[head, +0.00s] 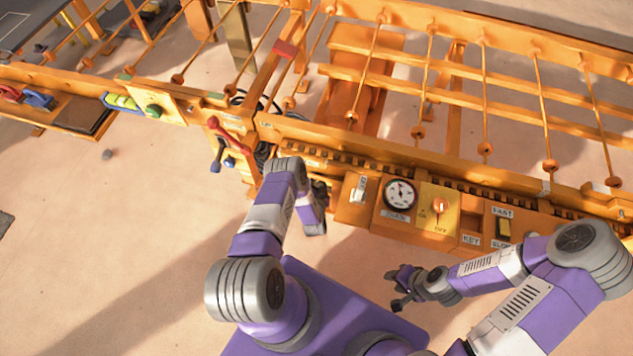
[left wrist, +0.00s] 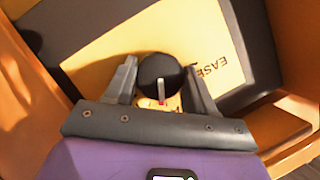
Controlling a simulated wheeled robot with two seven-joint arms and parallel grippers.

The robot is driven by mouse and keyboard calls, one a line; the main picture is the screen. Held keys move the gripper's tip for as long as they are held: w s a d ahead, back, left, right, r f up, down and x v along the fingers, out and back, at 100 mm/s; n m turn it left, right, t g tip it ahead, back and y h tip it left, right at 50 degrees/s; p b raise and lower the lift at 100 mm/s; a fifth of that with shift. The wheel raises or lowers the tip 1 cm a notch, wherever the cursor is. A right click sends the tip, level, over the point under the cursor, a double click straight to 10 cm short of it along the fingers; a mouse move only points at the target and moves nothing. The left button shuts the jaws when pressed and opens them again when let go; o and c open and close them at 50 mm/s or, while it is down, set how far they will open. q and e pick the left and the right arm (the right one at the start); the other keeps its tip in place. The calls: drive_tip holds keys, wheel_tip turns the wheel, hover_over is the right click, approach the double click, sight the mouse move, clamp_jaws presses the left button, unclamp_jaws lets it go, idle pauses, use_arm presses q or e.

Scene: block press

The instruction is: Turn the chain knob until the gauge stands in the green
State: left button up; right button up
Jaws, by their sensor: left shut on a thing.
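A round black knob (left wrist: 160,72) with a white pointer mark, red at its near end, sits on a yellow plate in the left wrist view. My left gripper (left wrist: 163,80) is shut on this knob, one finger on each side. In the head view my own forearm and wrist mostly hide that gripper and the knob. The round white gauge (head: 400,194) is on the orange console, right of my left wrist. Its dial is too small to tell the needle's zone. My right gripper (head: 396,288) is empty, its fingers apart, in front of the console.
Right of the gauge are a yellow plate with an orange-and-white rotary switch (head: 440,206) and a FAST/SLOW switch (head: 503,227). A white switch (head: 358,188) is left of the gauge. A red-handled lever (head: 228,133) stands at the left corner. Floor in front is clear.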

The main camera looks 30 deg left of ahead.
use_arm(q)
drive_tip(key=shift+m+y, duration=0.5)
drive_tip(key=shift+m, duration=0.2)
drive_tip(key=o, duration=1)
drive_tip(key=p+v, duration=0.2)
drive_tip(key=v, duration=0.5)
drive_tip(key=shift+s+d, duration=0.1)
drive_tip(key=shift+s, duration=0.2)
